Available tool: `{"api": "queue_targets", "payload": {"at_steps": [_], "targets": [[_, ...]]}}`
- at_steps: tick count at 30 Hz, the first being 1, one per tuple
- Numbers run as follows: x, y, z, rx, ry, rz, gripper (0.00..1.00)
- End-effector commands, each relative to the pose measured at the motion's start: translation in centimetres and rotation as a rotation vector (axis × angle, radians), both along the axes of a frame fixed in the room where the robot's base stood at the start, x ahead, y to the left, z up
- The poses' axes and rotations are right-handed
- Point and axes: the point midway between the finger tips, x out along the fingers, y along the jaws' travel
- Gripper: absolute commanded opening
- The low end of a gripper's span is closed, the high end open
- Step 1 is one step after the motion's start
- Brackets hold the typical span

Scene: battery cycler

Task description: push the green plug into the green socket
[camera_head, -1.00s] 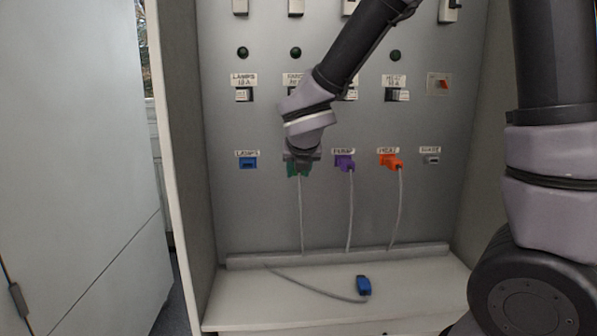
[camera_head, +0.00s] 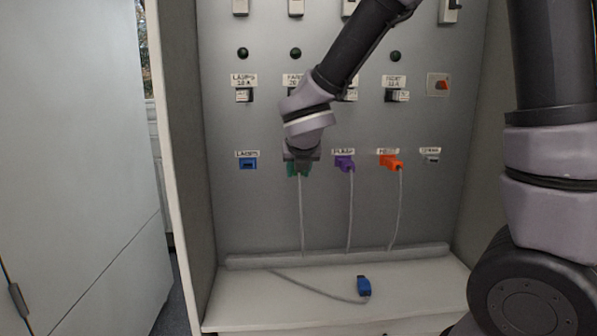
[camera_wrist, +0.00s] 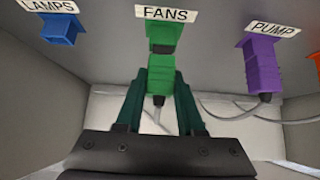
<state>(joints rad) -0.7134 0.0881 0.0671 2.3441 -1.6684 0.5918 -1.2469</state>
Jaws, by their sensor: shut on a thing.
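The green plug (camera_wrist: 160,74) is between my gripper's fingers in the wrist view, its grey cable hanging down. My gripper (camera_wrist: 160,86) is shut on it. The green socket (camera_wrist: 163,34) is on the panel under the FANS label, straight in line with the plug. A dark band shows between the two, and I cannot tell how deep the plug sits. In the head view my gripper (camera_head: 301,160) is at the panel and hides the socket and most of the plug.
To the left is an empty blue socket (camera_head: 248,163); its loose blue plug (camera_head: 363,286) lies on the shelf (camera_head: 240,309). Close on the right, a purple plug (camera_head: 344,164) and an orange plug (camera_head: 390,162) sit at the panel with hanging cables. The cabinet's left wall (camera_head: 185,180) bounds the space.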

Motion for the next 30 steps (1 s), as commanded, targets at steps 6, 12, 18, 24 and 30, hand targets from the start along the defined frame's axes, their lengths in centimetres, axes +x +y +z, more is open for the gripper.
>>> {"api": "queue_targets", "payload": {"at_steps": [6,12,18,24,30], "targets": [[0.4,0.0,0.0,0.0,0.0,0.0,0.06],[0.7,0.1,0.0,0.0,-0.001,0.0,0.06],[1.0,0.1,0.0,0.0,-0.001,0.0,0.06],[1.3,0.1,0.0,0.0,-0.001,0.0,0.06],[1.2,0.1,0.0,0.0,0.0,0.0,0.49]]}}
